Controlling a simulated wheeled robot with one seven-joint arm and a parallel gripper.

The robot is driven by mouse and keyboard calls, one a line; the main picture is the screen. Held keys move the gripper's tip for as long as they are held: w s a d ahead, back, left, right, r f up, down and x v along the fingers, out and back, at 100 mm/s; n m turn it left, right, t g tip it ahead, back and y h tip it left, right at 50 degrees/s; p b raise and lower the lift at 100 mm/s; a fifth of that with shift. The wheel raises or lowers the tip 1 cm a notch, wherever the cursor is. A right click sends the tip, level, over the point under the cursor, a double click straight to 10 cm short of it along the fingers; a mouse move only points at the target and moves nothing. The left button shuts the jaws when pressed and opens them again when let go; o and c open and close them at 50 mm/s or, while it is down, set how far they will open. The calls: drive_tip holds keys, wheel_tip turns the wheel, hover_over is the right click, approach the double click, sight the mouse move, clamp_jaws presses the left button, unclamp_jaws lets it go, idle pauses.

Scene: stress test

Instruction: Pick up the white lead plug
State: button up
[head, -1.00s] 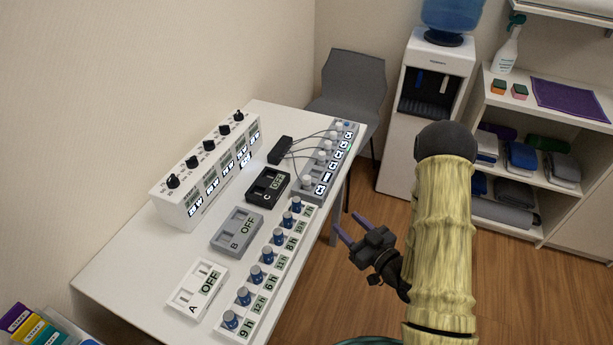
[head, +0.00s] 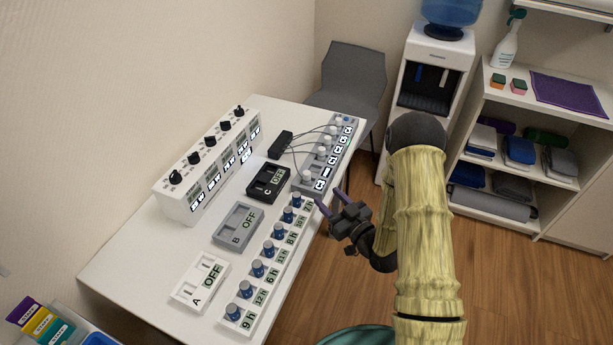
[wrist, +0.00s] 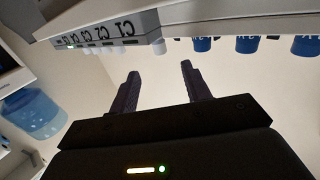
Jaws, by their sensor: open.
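Several white lead plugs (head: 307,177) stand in a row on a grey strip (head: 299,188) along the table's right side. Thin dark leads run from some of them to a small black box (head: 281,145). Which plug is the task's one I cannot tell. My gripper (head: 331,198) is open and empty, just off the table's right edge near the strip's front end. White plugs (wrist: 157,46) show there small, apart from the fingers.
A rack of blue-capped knobs (head: 257,268) lies along the table's (head: 150,245) right edge. Switch blocks A (head: 190,285), B (head: 236,226) and C (head: 268,182) and a white dial box (head: 180,205) stand beside it. A grey chair (head: 352,78) and water dispenser (head: 432,75) are behind.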

sight(309, 178)
drive_tip(key=shift+x, duration=2.1)
drive_tip(key=shift+p+x, duration=1)
drive_tip(key=shift+x, duration=1.55)
clamp_jaws()
wheel_tip(309, 178, up, 10)
drive_tip(key=shift+b, duration=0.4)
